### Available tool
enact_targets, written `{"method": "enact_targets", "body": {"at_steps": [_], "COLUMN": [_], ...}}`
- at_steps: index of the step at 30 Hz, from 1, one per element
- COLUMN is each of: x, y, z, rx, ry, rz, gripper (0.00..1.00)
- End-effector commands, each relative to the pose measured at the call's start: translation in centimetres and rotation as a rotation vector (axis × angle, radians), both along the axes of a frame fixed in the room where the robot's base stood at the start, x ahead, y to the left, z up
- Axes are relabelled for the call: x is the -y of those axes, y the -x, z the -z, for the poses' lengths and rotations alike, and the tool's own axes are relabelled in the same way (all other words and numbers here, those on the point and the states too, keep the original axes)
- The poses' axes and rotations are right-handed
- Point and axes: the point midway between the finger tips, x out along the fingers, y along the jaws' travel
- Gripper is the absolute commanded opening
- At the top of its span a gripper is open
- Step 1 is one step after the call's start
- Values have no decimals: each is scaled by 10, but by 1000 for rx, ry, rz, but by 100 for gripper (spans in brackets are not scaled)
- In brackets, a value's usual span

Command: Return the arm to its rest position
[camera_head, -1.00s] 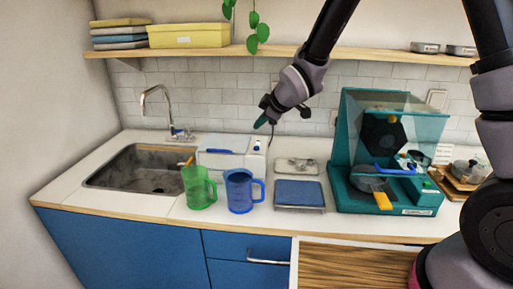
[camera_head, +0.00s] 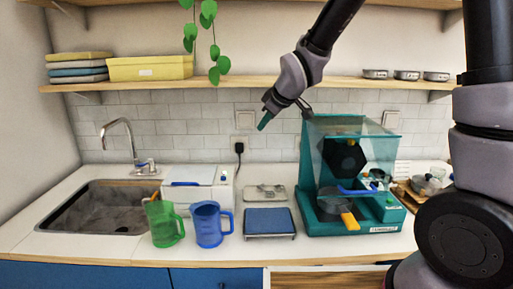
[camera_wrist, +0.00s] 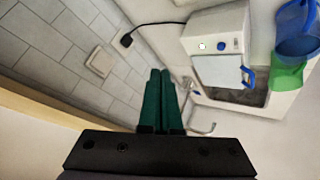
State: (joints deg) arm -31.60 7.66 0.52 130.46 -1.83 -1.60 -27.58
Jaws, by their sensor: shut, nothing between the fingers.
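My gripper (camera_head: 264,122) hangs in the air in front of the tiled wall, above the counter and below the shelf. Its green fingers (camera_wrist: 160,100) are together in the wrist view, with nothing between them. My arm comes down from the top of the head view, bent at the wrist. The gripper is apart from everything on the counter.
A wall shelf (camera_head: 230,87) runs behind my arm, holding yellow and blue boxes and small tins. Below stand a sink (camera_head: 62,208), a white machine (camera_head: 200,177), a green jug (camera_head: 164,224), a blue jug (camera_head: 208,226), a blue-topped scale (camera_head: 269,222) and a teal machine (camera_head: 318,218).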

Motion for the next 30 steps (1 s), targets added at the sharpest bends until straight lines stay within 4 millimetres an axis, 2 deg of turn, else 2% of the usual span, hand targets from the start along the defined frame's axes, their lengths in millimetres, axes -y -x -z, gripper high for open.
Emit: {"method": "enact_targets", "body": {"at_steps": [1, 6, 8, 12, 15, 18, 22, 25, 30], "x": [31, 116, 142, 194, 221, 237, 247, 249, 250], "y": [2, 32, 48, 95, 131, 164, 194, 205, 209], "z": [-23, -72, -87, -113, -125, -132, -135, -136, -136], "rx": [-23, -129, -165, -245, -298, -343, -387, -405, -415], "ry": [-37, -169, -221, -353, -450, -537, -618, -648, -660], "rz": [97, 399, 504, 735, 886, 1008, 1111, 1150, 1165], "gripper": [0, 0, 0, 0, 0, 0, 0, 0, 0]}}
